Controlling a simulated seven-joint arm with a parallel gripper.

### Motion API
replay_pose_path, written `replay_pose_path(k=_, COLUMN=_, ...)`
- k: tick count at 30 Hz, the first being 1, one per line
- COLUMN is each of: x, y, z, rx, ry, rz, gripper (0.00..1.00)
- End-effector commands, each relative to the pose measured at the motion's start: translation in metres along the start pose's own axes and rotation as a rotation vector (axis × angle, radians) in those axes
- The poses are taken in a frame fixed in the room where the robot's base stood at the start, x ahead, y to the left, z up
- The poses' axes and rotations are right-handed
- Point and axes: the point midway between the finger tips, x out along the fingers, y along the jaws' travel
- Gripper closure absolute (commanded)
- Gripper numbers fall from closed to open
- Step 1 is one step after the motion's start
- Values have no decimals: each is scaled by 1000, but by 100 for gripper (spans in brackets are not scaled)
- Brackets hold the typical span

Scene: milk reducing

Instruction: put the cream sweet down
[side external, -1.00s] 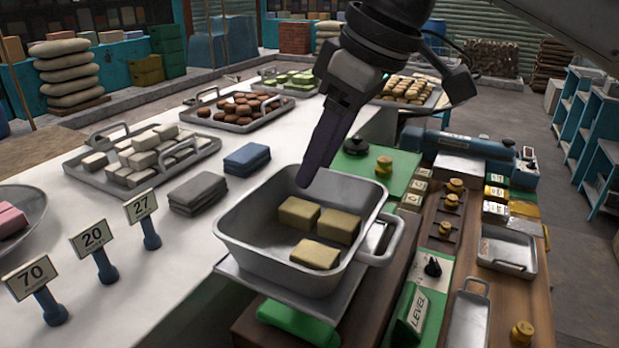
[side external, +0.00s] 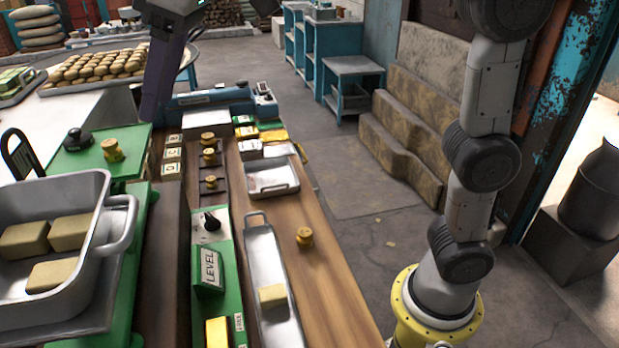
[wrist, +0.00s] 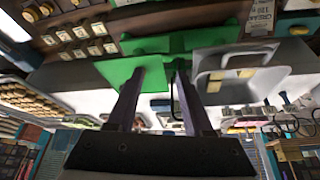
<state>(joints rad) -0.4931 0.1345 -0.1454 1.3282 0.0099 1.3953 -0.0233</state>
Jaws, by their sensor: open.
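A pale yellow block (side external: 272,295) lies flat in a long narrow metal tray (side external: 264,250) on the wooden bench. Several similar blocks, such as one (side external: 72,232), sit in the grey handled pan (side external: 115,228) at the left; the pan also shows in the wrist view (wrist: 240,88). I cannot tell for sure which block is the cream sweet. My gripper (side external: 150,112) is behind the bench's far left, well away from the long tray. In the wrist view my gripper (wrist: 160,75) has its two fingers apart, with nothing held between them.
A green LEVEL box (side external: 208,270) stands between pan and long tray. Brass weights, one (side external: 305,237) right of the long tray, stand on the bench. A shallow metal tray (side external: 272,178) and a blue cylinder unit (side external: 210,97) lie farther back. Bare wood shows at the right edge.

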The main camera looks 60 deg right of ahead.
Motion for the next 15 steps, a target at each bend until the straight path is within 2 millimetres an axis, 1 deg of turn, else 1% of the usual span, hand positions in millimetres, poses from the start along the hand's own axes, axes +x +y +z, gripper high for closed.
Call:
replay_pose_path(k=1, x=-5, y=17, z=24, rx=42, ry=5, rz=19, gripper=49)
replay_pose_path(k=2, x=-6, y=25, z=37, rx=64, ry=7, rz=29, gripper=49)
replay_pose_path(k=3, x=-6, y=35, z=55, rx=93, ry=12, rz=43, gripper=49)
replay_pose_path(k=5, x=-6, y=48, z=83, rx=137, ry=18, rz=64, gripper=49)
replay_pose_path(k=6, x=-4, y=56, z=103, rx=166, ry=22, rz=78, gripper=49)
replay_pose_path(k=8, x=-1, y=64, z=134, rx=208, ry=29, rz=99, gripper=49)
replay_pose_path(k=9, x=2, y=69, z=155, rx=237, ry=32, rz=114, gripper=49)
replay_pose_path(k=10, x=6, y=72, z=171, rx=259, ry=35, rz=125, gripper=49)
replay_pose_path(k=11, x=9, y=75, z=188, rx=280, ry=38, rz=135, gripper=49)
replay_pose_path(k=12, x=15, y=77, z=208, rx=308, ry=43, rz=150, gripper=49)
replay_pose_path(k=14, x=24, y=78, z=239, rx=347, ry=47, rz=169, gripper=49)
replay_pose_path(k=15, x=30, y=79, z=257, rx=370, ry=50, rz=181, gripper=49)
